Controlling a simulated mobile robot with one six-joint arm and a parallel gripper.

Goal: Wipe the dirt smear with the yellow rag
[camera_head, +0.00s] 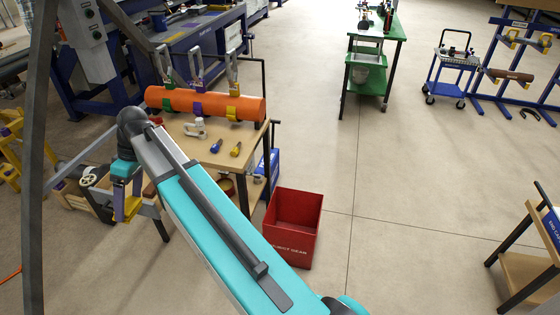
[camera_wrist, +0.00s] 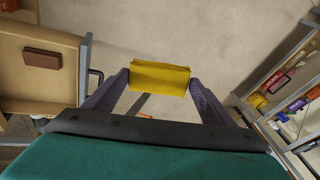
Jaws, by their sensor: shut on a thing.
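My gripper (camera_wrist: 160,84) is shut on the yellow rag (camera_wrist: 160,72), a folded yellow piece held between its two dark purple fingers in the wrist view. In the head view my gripper (camera_head: 127,214) hangs at the left, beside the wooden workbench (camera_head: 222,157), with a bit of the yellow rag (camera_head: 133,207) showing. Below the rag in the wrist view is bare floor; the rag appears apart from any surface. I cannot make out the dirt smear in either view.
A wooden crate (camera_head: 95,204) is near my gripper. The middle floor is clear.

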